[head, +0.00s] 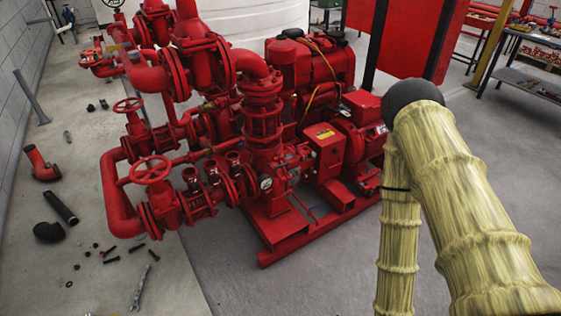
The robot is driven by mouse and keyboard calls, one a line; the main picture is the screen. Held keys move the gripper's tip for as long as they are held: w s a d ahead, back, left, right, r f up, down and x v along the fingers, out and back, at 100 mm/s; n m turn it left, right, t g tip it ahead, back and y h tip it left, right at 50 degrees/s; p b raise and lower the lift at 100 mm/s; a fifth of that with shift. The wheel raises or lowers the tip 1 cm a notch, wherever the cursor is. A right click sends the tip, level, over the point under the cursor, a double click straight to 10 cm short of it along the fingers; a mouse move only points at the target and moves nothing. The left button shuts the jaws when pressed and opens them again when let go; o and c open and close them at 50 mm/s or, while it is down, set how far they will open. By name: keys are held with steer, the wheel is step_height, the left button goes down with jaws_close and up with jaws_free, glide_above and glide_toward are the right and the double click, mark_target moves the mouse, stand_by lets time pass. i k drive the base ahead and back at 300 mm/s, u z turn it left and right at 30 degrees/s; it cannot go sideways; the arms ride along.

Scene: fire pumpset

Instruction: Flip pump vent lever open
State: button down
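The red pump (268,160) stands near the middle of the head view, on a red base frame (290,232). A round pressure gauge (266,184) sits low on its front. Small brass-coloured fittings (211,150) show on the pipework to its left. I cannot make out which small part is the vent lever or how it is set. My arm, in a yellowish cover with a dark elbow, fills the right side. Its far end runs out of the bottom edge, so my gripper is not in view.
Red handwheels (152,170) and pipes stand left of the pump. Loose bolts, a wrench (141,287), a black pipe (61,208) and a red elbow (41,165) lie on the left floor. A red cabinet (408,35) and shelves stand behind. Floor in front of the base is clear.

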mark_target(276, 167)
steer(key=u, duration=0.3)
steer(key=i, duration=1.1)
steer(key=u, duration=0.65)
